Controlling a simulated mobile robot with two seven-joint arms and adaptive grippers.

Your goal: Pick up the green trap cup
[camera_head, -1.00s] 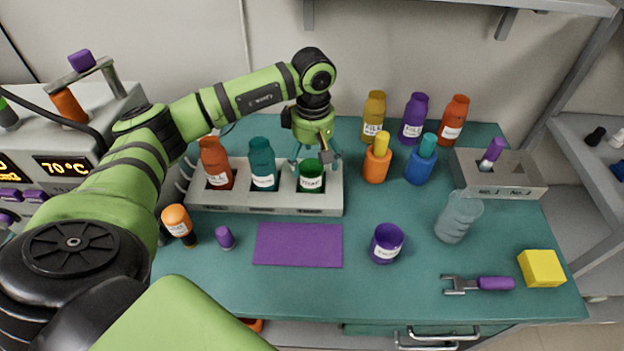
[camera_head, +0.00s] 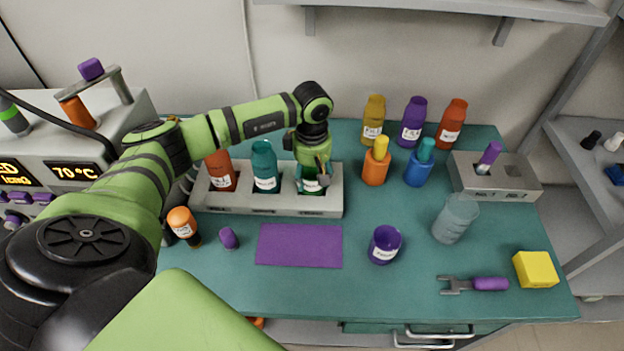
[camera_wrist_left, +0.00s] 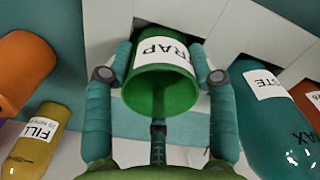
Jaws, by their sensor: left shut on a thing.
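The green trap cup (camera_wrist_left: 165,92), with a white label, is between the fingers of my left gripper (camera_wrist_left: 158,75) in the left wrist view. In the head view the cup (camera_head: 312,187) is in the right-hand hole of the grey rack (camera_head: 268,203), mostly hidden by the gripper. My left gripper (camera_head: 314,178) comes down from above and is shut on the cup. I cannot tell whether the cup is lifted from its seat. My right gripper is not in view.
A red bottle (camera_head: 221,172) and a teal bottle (camera_head: 265,168) stand in the same rack. A purple mat (camera_head: 299,245) and a purple cup (camera_head: 384,245) lie in front. The back right holds several bottles.

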